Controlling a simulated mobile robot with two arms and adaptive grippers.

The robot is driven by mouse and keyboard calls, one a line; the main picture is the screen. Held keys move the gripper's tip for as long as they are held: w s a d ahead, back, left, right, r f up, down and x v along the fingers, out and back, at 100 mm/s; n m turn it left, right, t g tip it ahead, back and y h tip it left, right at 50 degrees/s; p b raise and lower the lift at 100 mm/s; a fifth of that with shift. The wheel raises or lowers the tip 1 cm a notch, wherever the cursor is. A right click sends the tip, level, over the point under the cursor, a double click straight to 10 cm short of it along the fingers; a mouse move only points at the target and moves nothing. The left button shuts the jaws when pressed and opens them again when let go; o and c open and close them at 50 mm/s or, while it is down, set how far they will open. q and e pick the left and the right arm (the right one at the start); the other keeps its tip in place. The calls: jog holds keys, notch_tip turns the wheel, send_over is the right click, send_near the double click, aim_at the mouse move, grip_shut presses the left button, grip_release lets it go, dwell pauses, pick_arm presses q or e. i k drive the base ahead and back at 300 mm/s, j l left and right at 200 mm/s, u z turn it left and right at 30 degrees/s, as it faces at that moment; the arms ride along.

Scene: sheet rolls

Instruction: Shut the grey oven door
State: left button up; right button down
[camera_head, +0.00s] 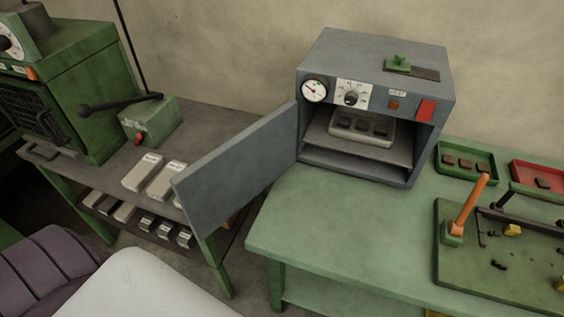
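The grey oven (378,62) stands on the green table at the upper right, with a gauge, a dial and a red switch on its front. Its grey door (240,165) is hinged at the left side of the opening. The door stands wide open, swung out to the left and toward me past the table's left edge. Inside the oven, a light tray (383,140) with dark pieces sits on the upper shelf. The door's handle does not show from here. Neither of my grippers is in view.
The green table top (335,225) is clear in front of the oven. To the right are a green tray (474,174), a red tray (540,184) and a green board (490,275) with an orange-handled lever. A grey bench (210,125) with light blocks stands at the left.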

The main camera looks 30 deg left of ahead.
aim_at(209, 192)
jog(key=j+z, duration=0.25)
jog(key=j, duration=0.15)
jog(key=k+j+z, duration=0.1)
jog(key=j+z, duration=0.2)
jog(key=k+j+z, duration=0.1)
jog(key=j+z, duration=0.15)
jog(key=j, duration=0.25)
jog(key=k+j+z, duration=0.1)
jog(key=j+z, duration=0.15)
jog(key=k+j, duration=0.15)
jog(key=j, duration=0.25)
jog(key=k+j, duration=0.15)
jog(key=j, duration=0.2)
jog(key=k+j+z, duration=0.1)
jog(key=j, duration=0.3)
jog(key=k+j, duration=0.2)
jog(key=j, duration=0.2)
jog(key=k+j, duration=0.2)
jog(key=j, duration=0.15)
